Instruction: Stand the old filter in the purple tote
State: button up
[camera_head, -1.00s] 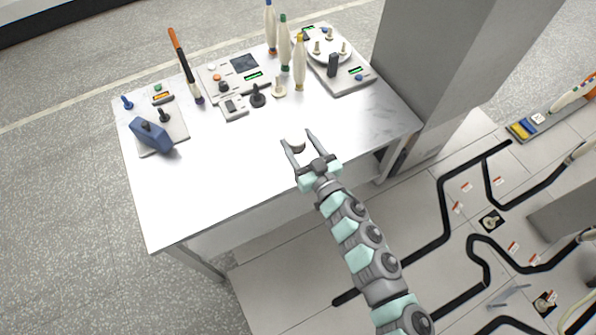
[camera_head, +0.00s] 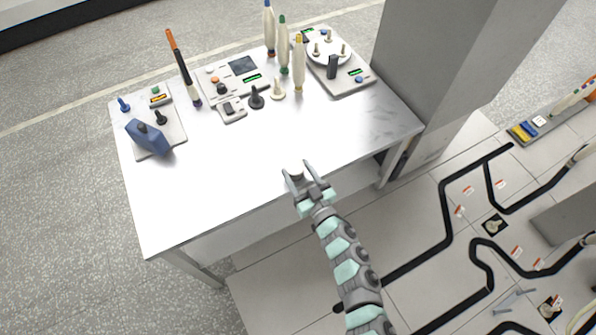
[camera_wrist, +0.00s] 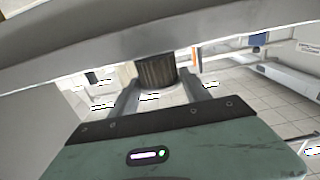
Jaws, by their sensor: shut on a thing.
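In the wrist view the held thing, which I take to be the old filter (camera_wrist: 157,72), is dark brown and ribbed. Its upper end is cut off by a grey band across the picture. In the head view the gripper is over the front part of the white table. I cannot make out a purple tote in either view.
The white table (camera_head: 215,175) has a bare front half. A blue block-like device (camera_head: 149,138) stands on a plate at the left. Control panels (camera_head: 235,80) and several upright bobbins (camera_head: 284,50) stand at the back. A grey pillar (camera_head: 430,60) rises at the right.

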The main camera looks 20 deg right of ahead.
jog(key=shift+f, duration=0.2)
jog(key=o, duration=1.4)
